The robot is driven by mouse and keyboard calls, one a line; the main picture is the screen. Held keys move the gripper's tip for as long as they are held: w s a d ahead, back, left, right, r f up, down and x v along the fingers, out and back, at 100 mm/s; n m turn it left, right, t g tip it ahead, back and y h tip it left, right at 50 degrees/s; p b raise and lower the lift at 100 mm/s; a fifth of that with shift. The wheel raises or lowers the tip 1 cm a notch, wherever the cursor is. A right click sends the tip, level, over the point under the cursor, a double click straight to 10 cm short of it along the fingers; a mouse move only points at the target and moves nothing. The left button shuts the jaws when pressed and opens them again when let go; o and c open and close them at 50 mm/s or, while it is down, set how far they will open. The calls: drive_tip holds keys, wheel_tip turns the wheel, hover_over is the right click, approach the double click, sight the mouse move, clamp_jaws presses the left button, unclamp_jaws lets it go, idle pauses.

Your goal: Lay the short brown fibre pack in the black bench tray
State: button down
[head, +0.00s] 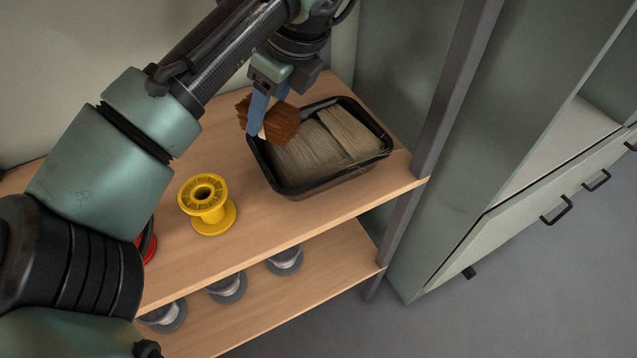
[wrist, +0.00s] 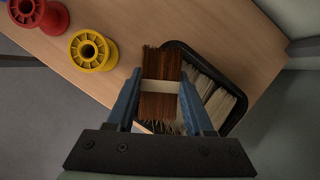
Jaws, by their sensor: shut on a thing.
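The short brown fibre pack (head: 281,122) is a bundle of brown bristles. In the wrist view the pack (wrist: 161,88) has a pale band around its middle. My gripper (head: 260,118) is shut on it, with a blue finger on each side of the band in the wrist view (wrist: 158,98). The black bench tray (head: 318,187) stands on the upper wooden shelf and holds greyish-beige fibre packs (head: 330,140). The held pack is over or beside the tray's left end in the head view; its height above it is hard to tell. The tray (wrist: 240,115) also shows in the wrist view, partly hidden.
A yellow spool (head: 206,205) stands on the shelf left of the tray. A red spool (head: 150,246) is partly hidden by my arm. Grey spools (head: 285,260) sit on the lower shelf. A grey post (head: 455,90) rises near the tray's right end.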

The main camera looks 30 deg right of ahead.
drive_tip(key=d+m+h+b, duration=0.2)
drive_tip(key=d+m+b, duration=0.2)
drive_tip(key=m, duration=0.2)
drive_tip(key=b, duration=0.5)
approach(299, 158)
drive_tip(key=shift+t, duration=0.4)
drive_tip(key=x, duration=0.5)
drive_tip(key=shift+s+a+f, duration=0.1)
drive_tip(key=shift+s+f, duration=0.15)
drive_tip(key=shift+f, duration=0.2)
drive_tip(key=shift+r, duration=0.15)
drive_tip(key=shift+c, duration=1.4)
unclamp_jaws()
drive_tip(key=p+v, duration=0.4)
drive_tip(key=v, duration=0.8)
drive_tip(key=shift+a+p, duration=0.2)
drive_tip(key=shift+p, duration=0.2)
